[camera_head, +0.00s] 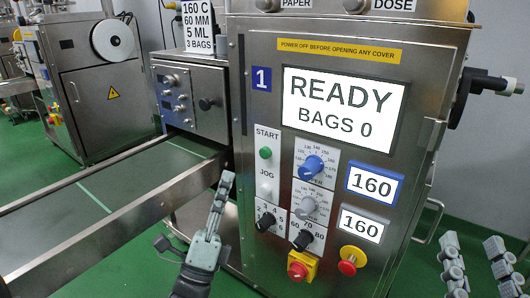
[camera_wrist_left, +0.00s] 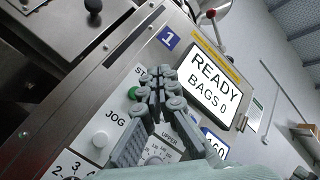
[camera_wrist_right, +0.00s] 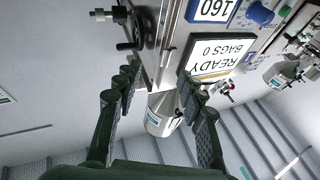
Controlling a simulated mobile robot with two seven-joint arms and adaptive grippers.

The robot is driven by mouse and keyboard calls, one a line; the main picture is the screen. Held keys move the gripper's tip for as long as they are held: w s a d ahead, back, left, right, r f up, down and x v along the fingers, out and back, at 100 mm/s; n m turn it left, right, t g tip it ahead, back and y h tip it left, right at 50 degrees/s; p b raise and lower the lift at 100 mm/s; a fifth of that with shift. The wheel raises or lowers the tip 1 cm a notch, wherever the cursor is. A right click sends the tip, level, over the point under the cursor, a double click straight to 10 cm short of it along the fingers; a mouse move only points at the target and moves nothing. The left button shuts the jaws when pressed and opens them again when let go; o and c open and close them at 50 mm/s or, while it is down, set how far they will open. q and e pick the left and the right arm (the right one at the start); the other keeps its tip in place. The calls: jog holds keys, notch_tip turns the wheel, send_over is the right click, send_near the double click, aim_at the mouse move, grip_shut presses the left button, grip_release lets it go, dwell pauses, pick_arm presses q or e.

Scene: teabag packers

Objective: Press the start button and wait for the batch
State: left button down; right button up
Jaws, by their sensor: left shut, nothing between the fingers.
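The green start button (camera_head: 265,153) sits under the word START on the steel front panel of packer 1. It also shows in the left wrist view (camera_wrist_left: 133,92), partly beside my fingers. The packer's screen (camera_head: 343,107) reads READY, BAGS 0. My left gripper (camera_head: 227,180) is shut and empty, left of and a little below the button in the head view. In the left wrist view its closed fingertips (camera_wrist_left: 160,76) overlap the panel near the button; contact cannot be told. My right gripper (camera_head: 474,250) is open and empty at the lower right, away from the button.
A white JOG button (camera_head: 265,190) lies below the start button. Dials, including a blue one (camera_head: 312,166), a red knob on yellow (camera_head: 301,266) and a red button (camera_head: 351,260) are nearby. A conveyor (camera_head: 110,205) runs along the left. Green floor shows between machines.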

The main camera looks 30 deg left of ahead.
aim_at(265, 153)
pick_arm(q)
jog(key=w+b, duration=0.2)
jog(key=w, duration=0.6)
jog(key=shift+w+d, duration=0.35)
jog(key=shift+w, duration=0.05)
pick_arm(e)
jog(key=shift+s+d+r+t+y, duration=0.15)
jog(key=shift+s+d+r+t, duration=0.1)
jog(key=shift+r+t, duration=0.4)
jog(key=shift+s+d+r+t+y, duration=0.15)
jog(key=shift+s+r+t, duration=0.15)
jog(key=shift+r+t, duration=0.3)
jog(key=shift+s+d+r+t+y, duration=0.1)
jog(key=shift+s+d+r+t, duration=0.15)
jog(key=shift+r+t, duration=0.4)
jog(key=shift+r, duration=0.2)
pick_arm(q)
jog(key=shift+w, duration=0.45)
